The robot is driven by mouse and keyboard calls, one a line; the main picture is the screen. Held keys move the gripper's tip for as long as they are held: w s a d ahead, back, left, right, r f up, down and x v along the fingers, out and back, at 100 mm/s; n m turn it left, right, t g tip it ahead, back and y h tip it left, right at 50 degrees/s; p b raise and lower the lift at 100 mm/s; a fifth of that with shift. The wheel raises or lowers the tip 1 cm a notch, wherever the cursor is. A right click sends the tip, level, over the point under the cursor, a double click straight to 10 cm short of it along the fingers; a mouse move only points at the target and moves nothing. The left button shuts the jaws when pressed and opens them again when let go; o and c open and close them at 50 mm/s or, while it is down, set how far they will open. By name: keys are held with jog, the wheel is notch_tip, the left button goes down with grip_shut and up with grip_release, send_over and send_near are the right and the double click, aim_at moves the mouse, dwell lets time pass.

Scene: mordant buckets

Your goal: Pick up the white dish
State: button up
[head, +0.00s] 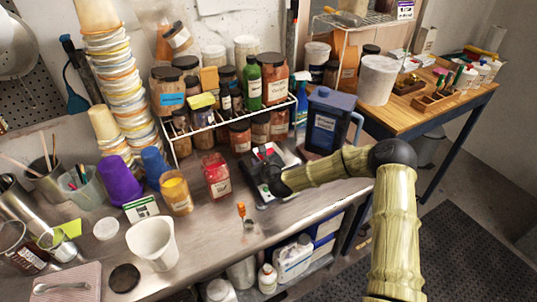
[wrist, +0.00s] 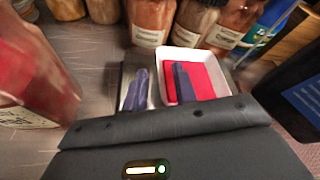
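The white dish (wrist: 163,72) is a small rectangular tray with red material inside. In the wrist view it lies just beyond my gripper (wrist: 159,82), slightly right of centre. My gripper is open, with two dark fingers apart. The right finger overlaps the red inside of the dish, and the left finger is outside its left wall. I cannot tell whether either finger touches it. In the head view my gripper (head: 272,180) is above the bench beside the rack, and the dish (head: 259,152) is partly hidden behind it.
A jar of red powder (head: 217,177) stands close on the left. A dark blue container (head: 326,122) stands close on the right. A wire rack (head: 232,119) with several jars is behind. The metal bench (head: 205,245) has bare room in front.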

dwell(0.5)
grip_shut()
jog(key=shift+r, duration=0.15)
notch_tip(320, 180, up, 10)
jog(key=b, duration=0.2)
dwell(0.3)
dwell(0.5)
